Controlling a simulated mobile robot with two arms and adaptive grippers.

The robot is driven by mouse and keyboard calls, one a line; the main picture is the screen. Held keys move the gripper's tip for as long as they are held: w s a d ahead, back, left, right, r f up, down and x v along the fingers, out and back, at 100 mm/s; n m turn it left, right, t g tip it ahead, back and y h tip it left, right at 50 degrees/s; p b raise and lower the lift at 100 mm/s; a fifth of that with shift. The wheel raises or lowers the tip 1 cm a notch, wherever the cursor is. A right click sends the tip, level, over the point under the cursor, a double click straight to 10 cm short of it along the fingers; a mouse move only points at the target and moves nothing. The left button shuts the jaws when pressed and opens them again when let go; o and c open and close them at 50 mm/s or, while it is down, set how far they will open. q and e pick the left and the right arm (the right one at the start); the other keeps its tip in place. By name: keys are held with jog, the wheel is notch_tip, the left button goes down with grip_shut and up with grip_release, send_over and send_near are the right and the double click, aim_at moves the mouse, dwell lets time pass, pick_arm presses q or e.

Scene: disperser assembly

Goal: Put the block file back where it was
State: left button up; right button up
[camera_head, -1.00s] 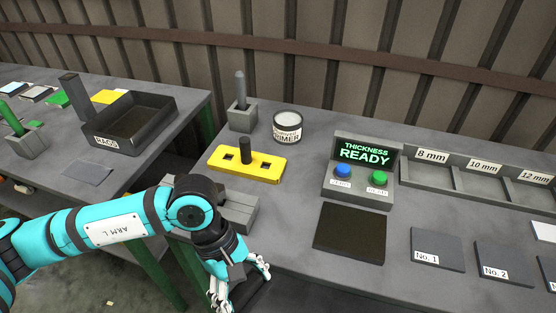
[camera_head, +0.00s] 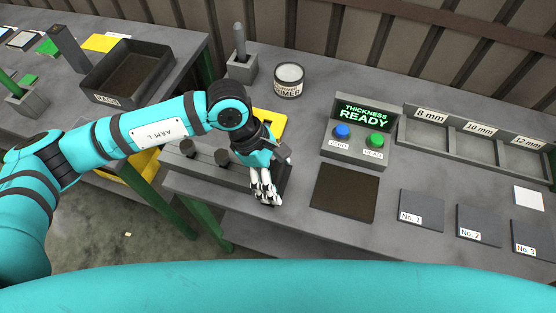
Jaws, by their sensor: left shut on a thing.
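My left gripper (camera_head: 265,196) is over the front part of the table, at the right end of a grey holder (camera_head: 205,172) with dark round knobs. Its fingers point down and are shut on the block file, which is mostly hidden behind the fingers and wrist. A small grey piece (camera_head: 283,150) shows just behind the wrist; I cannot tell whether it belongs to the file. I cannot tell whether the file touches the holder. My right gripper is not in view.
A yellow plate (camera_head: 272,124) lies behind the wrist, partly hidden. The primer can (camera_head: 288,82) and a grey stand with a rod (camera_head: 241,66) are farther back. The thickness gauge (camera_head: 355,145) and a dark mat (camera_head: 345,193) are to the right. A gap separates the left table.

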aim_at(278, 169)
pick_arm(q)
jog(key=w, duration=0.3)
jog(key=shift+w+d+f+p, duration=0.1)
jog(key=shift+w+d+p, duration=0.1)
jog(key=shift+w+p, duration=0.2)
jog(key=shift+f+p, duration=0.9)
jog(key=shift+f, duration=1.05)
jog(key=o, duration=0.9)
jog(key=shift+b+v, duration=2.15)
jog(key=shift+v, duration=4)
